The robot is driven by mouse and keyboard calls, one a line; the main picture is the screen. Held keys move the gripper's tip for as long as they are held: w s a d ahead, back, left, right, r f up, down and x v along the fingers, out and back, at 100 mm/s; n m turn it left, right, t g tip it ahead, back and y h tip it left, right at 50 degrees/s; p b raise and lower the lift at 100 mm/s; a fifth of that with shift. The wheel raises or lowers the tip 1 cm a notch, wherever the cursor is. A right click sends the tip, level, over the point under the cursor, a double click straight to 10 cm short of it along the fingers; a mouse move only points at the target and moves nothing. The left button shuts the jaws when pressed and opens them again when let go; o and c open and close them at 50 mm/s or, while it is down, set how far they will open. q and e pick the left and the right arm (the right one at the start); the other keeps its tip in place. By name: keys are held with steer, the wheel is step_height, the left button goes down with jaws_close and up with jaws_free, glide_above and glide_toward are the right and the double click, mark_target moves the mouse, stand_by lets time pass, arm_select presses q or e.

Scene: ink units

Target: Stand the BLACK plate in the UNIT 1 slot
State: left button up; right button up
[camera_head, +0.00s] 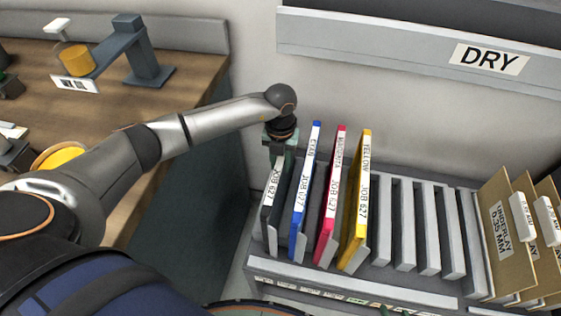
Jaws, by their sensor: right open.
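The black plate (272,205) stands upright in the leftmost slot of the grey rack (350,277), left of the blue plate (306,195). Its label reads JOB 627, and its upper end is hidden by my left gripper. My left gripper (280,152) points down at the plate's top, with its fingers closed about the upper edge. The slot's own number cannot be read. My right gripper (386,311) shows only as small greenish tips at the bottom edge, empty and apart from the plates.
Red (330,200) and yellow (358,205) plates stand right of the blue one. Several empty slots (425,225) follow, then brown underlay sheets (503,220). A DRY shelf (420,60) hangs above. A wooden bench (190,80) with an ink stand (130,50) is at left.

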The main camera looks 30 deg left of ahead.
arm_select(q)
steer(key=o, duration=0.5)
steer(key=shift+f, duration=0.1)
steer(key=shift+r, duration=0.4)
step_height(320, 180, up, 12)
step_height(320, 180, up, 5)
steer(key=p, duration=0.4)
steer(key=shift+f, duration=0.1)
stand_by(0.3)
